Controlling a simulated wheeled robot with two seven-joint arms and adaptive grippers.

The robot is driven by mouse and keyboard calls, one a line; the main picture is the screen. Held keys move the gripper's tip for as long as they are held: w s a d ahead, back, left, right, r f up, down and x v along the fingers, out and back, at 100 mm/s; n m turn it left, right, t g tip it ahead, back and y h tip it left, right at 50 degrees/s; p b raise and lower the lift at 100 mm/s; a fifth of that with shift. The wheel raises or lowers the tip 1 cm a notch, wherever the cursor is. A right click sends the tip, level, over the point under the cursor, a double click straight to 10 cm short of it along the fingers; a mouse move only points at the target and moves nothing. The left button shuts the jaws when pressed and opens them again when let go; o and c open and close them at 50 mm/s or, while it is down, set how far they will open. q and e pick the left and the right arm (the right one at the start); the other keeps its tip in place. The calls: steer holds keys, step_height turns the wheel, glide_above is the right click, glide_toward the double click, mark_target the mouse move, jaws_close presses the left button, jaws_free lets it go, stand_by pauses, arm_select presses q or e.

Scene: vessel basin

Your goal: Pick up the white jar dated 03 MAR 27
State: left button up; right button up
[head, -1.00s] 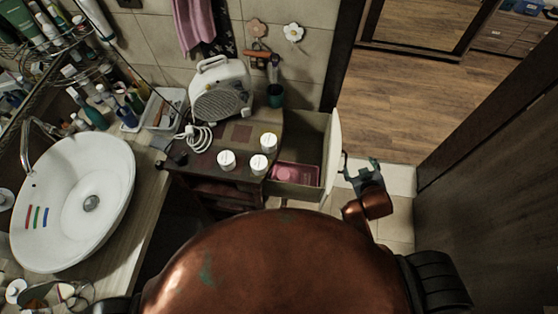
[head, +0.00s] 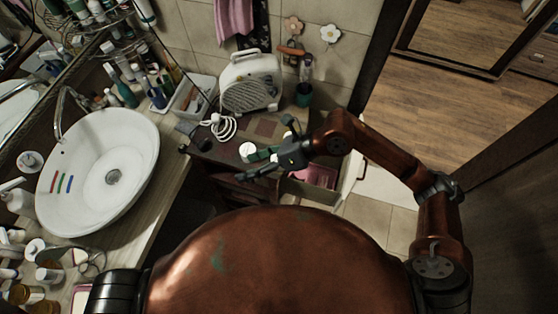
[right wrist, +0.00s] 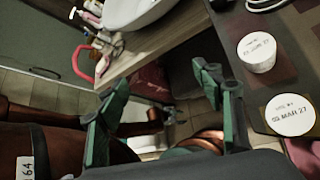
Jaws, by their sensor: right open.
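Two white round jars show in the right wrist view on the dark cabinet top. The nearer jar (right wrist: 290,115) has a printed lid ending in MAR 27; its first digits are hard to read. The farther jar (right wrist: 257,52) has a smaller, blurred date, also MAR 27. In the head view one white jar (head: 247,150) shows just beyond my right gripper (head: 254,165), and other jars are largely hidden by it. My right gripper is open and empty, with its fingers (right wrist: 160,78) left of both jars in the wrist view.
A white heater (head: 250,82) and coiled cable (head: 222,127) occupy the cabinet's back. An open drawer with a pink container (head: 316,175) lies under my right arm. The sink (head: 98,165) and crowded counter are at left.

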steer(key=w+d+f+t+h, duration=0.2)
steer(key=w+d+f+h, duration=0.55)
steer(key=d, duration=0.35)
steer(key=shift+n, duration=0.4)
steer(key=x, duration=0.3)
steer(key=p+x, duration=0.1)
steer(key=x, duration=0.3)
steer(key=shift+w+a+f+p, duration=0.2)
steer(key=shift+w+a+p, duration=0.05)
steer(key=shift+w+p, duration=0.05)
steer(key=shift+c, duration=0.5)
steer(key=c, duration=1.1)
steer(key=shift+t, duration=0.3)
steer(key=shift+c, duration=0.3)
steer(key=shift+r, duration=0.15)
